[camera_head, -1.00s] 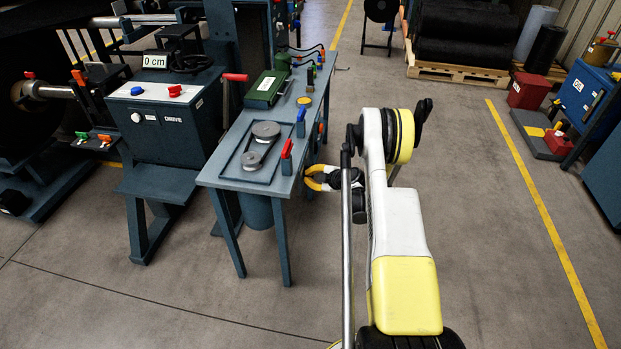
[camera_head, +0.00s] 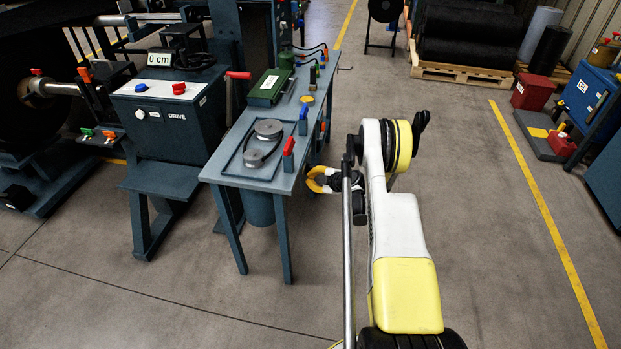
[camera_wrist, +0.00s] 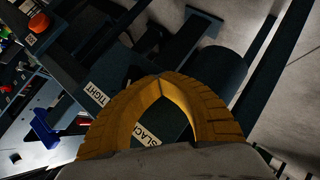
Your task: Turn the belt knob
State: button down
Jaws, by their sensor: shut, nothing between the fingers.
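My gripper (camera_head: 312,180) has yellow fingers and is beside the right edge of the blue workbench (camera_head: 240,178). In the wrist view its fingertips (camera_wrist: 160,80) meet, shut and empty. A white TIGHT label (camera_wrist: 97,94) is left of the fingertips. A SLACK label (camera_wrist: 143,133) shows between the fingers. I cannot make out the belt knob by these labels; the fingers may hide it. On the bench top, a belt loop (camera_head: 260,147) lies around two grey pulleys. A red-handled lever (camera_head: 289,147) and a blue-handled lever (camera_head: 303,113) stand at the bench's right edge.
A drive cabinet (camera_head: 170,125) with blue and red buttons and a 0 cm display (camera_head: 159,59) stands left of the bench. A green box (camera_head: 270,87) is on the bench. An orange knob-like part (camera_wrist: 38,22) shows upper left in the wrist view.

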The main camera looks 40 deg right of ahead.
aim_at(306, 157)
jog(key=shift+w+d+f, duration=0.2)
jog(key=shift+d, duration=0.1)
jog(key=shift+w+d+f+n+t+h, duration=0.1)
jog(key=shift+d+f+n+t+h, duration=0.05)
jog(key=shift+n+t+h, duration=0.2)
dwell(0.5)
jog(key=shift+d, duration=0.1)
jog(key=r, duration=1)
jog(key=shift+a+r, duration=0.35)
jog(key=shift+a, duration=0.05)
